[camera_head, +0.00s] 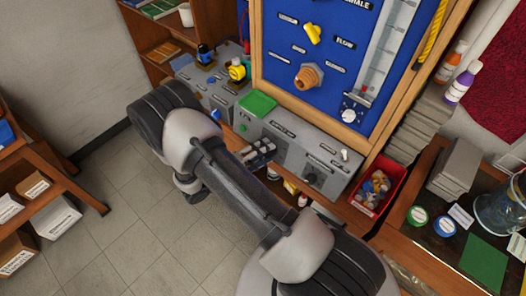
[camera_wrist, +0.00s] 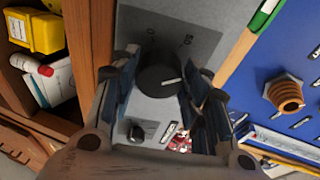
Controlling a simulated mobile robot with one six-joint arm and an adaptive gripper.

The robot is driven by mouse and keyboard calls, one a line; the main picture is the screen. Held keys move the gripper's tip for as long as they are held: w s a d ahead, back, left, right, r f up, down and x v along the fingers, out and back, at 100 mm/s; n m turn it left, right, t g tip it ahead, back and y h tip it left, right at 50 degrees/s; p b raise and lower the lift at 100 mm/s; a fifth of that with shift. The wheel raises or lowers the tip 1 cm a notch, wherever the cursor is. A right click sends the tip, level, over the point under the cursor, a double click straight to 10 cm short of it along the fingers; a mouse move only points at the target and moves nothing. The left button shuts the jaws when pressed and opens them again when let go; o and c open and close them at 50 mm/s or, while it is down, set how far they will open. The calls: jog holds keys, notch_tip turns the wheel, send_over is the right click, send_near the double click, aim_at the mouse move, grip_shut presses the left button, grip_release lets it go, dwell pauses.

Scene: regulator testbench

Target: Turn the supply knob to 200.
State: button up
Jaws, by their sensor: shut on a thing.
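The supply knob (camera_wrist: 158,74) is a round black knob with a white pointer mark. It sits on a grey panel face with a darker dial plate and partly readable numbers around it. In the wrist view the mark lies toward the knob's lower right. My gripper (camera_wrist: 166,82) is shut on the knob, with one finger on each side. In the head view my gripper (camera_head: 258,152) is at the front of the grey bench panel (camera_head: 290,135), and the knob is hidden there. The value the mark points to cannot be read.
A smaller black knob (camera_wrist: 138,133) is on the same panel. The blue board (camera_head: 330,45) with a brass fitting (camera_head: 308,76) stands behind. A red bin (camera_head: 378,187) is at the panel's right end. A shelf with a yellow box (camera_wrist: 35,32) lies below the panel.

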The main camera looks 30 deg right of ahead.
jog(key=m+y, duration=0.1)
jog(key=m, duration=0.3)
jog(key=shift+r, duration=0.15)
jog(key=m+t+y, duration=0.1)
jog(key=m, duration=0.6)
jog(key=shift+s+d+b, duration=0.1)
jog(key=shift+b, duration=0.25)
jog(key=m+b, duration=0.2)
jog(key=m, duration=0.1)
jog(key=shift+s+t+y, duration=0.1)
jog(key=shift+t+y, duration=0.3)
jog(key=m+b, duration=0.3)
jog(key=b, duration=0.1)
jog(key=shift+s+d+t, duration=0.1)
jog(key=shift+t, duration=0.3)
jog(key=m+t+b, duration=0.1)
jog(key=m+b, duration=0.3)
jog(key=b, duration=0.1)
jog(key=shift+s+y, duration=0.15)
jog(key=shift+y, duration=0.15)
jog(key=shift+m+t+b, duration=0.4)
jog(key=shift+m+b, duration=0.25)
jog(key=shift+m, duration=0.55)
jog(key=shift+s+m+t, duration=0.1)
jog(key=shift+m+t, duration=0.4)
jog(key=shift+m, duration=1.5)
